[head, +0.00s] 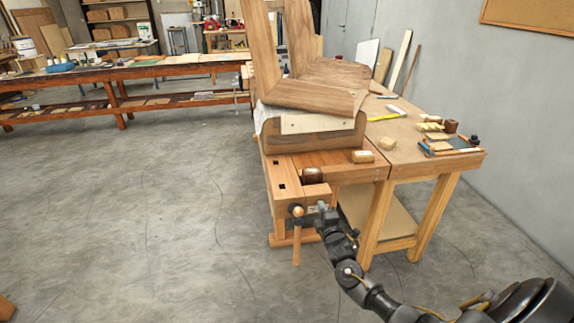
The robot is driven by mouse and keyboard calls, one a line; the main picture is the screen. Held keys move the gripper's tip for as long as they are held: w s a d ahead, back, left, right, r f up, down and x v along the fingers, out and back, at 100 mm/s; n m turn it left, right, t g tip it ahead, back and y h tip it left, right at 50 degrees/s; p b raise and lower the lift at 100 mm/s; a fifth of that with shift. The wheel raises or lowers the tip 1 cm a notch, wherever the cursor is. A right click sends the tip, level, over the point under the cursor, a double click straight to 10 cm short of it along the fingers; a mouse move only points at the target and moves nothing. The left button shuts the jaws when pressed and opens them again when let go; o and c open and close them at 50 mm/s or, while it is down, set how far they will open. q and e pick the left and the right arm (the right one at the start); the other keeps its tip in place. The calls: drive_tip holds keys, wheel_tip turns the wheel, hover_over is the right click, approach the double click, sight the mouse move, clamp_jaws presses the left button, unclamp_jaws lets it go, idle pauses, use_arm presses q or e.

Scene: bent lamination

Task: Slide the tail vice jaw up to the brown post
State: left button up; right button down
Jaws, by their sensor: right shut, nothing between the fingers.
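The tail vice jaw (284,204) is a pale wooden block at the near left corner of the workbench, with dark square holes on top. A round screw end and a vertical wooden handle (296,246) are at its front. A short dark brown post (312,175) stands on the bench top close behind the jaw; any gap between them is too small to judge. My right gripper (322,210) is shut and empty at the jaw's front, just right of the screw end. I cannot tell whether it touches the jaw. My left gripper is out of view.
A large bent wood lamination (318,97) lies over a form (320,141) on the bench, behind the post. Tools and small pieces lie on the side table (407,157).

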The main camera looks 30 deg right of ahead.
drive_tip(key=shift+w+d+r, duration=0.15)
drive_tip(key=shift+w+r, duration=0.1)
drive_tip(key=shift+r, duration=0.05)
idle(0.4)
drive_tip(key=shift+w+d+b, duration=0.2)
drive_tip(key=shift+w+b, duration=0.3)
drive_tip(key=shift+w, duration=0.15)
drive_tip(key=shift+w+d+r, duration=0.1)
drive_tip(key=shift+r, duration=0.15)
drive_tip(key=shift+f+p+v, duration=0.15)
drive_tip(key=shift+p+v, duration=0.5)
drive_tip(key=shift+v, duration=0.3)
drive_tip(key=shift+f+p+v, duration=0.2)
drive_tip(key=shift+p+v, duration=0.5)
drive_tip(key=shift+v, duration=0.25)
drive_tip(key=shift+f+p+v, duration=0.15)
drive_tip(key=shift+p+v, duration=0.5)
drive_tip(key=shift+v, duration=0.3)
